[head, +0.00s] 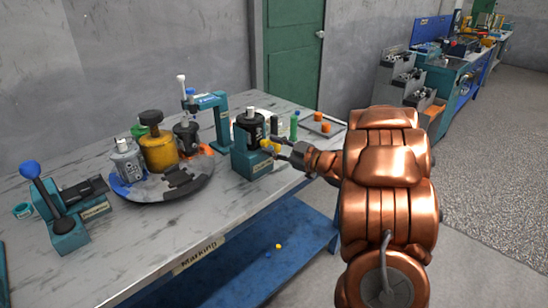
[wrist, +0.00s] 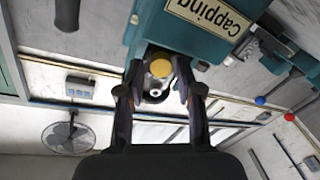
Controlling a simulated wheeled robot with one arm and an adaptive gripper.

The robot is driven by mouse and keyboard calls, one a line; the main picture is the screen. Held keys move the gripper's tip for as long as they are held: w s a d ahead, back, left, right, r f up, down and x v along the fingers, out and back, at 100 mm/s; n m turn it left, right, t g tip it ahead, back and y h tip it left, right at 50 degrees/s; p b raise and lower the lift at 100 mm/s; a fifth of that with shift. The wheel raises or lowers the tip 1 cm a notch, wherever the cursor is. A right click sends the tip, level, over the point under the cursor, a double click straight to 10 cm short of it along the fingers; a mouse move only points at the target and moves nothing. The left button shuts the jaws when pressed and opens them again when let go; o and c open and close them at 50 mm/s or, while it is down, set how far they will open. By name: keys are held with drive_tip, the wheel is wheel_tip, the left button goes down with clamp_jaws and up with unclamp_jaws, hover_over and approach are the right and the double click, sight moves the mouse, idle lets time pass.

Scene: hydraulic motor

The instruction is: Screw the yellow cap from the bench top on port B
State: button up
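A dark motor (head: 249,128) stands in a teal fixture (head: 244,160) on the bench. The wrist view shows the fixture's "Capping" label (wrist: 209,14). Two small yellow spots, likely caps (head: 265,143), show at the motor's right side, by my gripper (head: 277,148). In the wrist view one yellow cap (wrist: 160,68) lies between my fingertips (wrist: 159,66), with visible gaps on both sides. A round grey fitting (wrist: 155,93) shows below it in that picture. My fingers are apart. Port letters are not readable, and I cannot tell whether the cap is seated on a port.
A round turntable (head: 165,187) with several motors is left of the fixture. A teal press (head: 221,122) stands behind. A tray with orange caps (head: 318,116) and a green bottle (head: 294,126) are at the back right. A small yellow item (head: 279,246) lies on the blue lower shelf.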

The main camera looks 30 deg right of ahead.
drive_tip(key=n+b, duration=0.2)
drive_tip(key=b, duration=0.1)
drive_tip(key=shift+f, duration=0.3)
drive_tip(key=shift+r+n+b, duration=0.15)
drive_tip(key=shift+n+b, duration=0.25)
drive_tip(key=shift+b, duration=0.3)
drive_tip(key=shift+r, duration=0.15)
clamp_jaws()
drive_tip(key=shift+r+p, duration=0.15)
drive_tip(key=shift+p, duration=0.6)
drive_tip(key=shift+a+m+p, duration=0.1)
drive_tip(key=shift+m+p, duration=2.3)
drive_tip(key=shift+p, duration=2.5)
drive_tip(key=shift+f+m+p, duration=0.2)
drive_tip(key=shift+m+p, duration=0.1)
drive_tip(key=shift+p, duration=0.15)
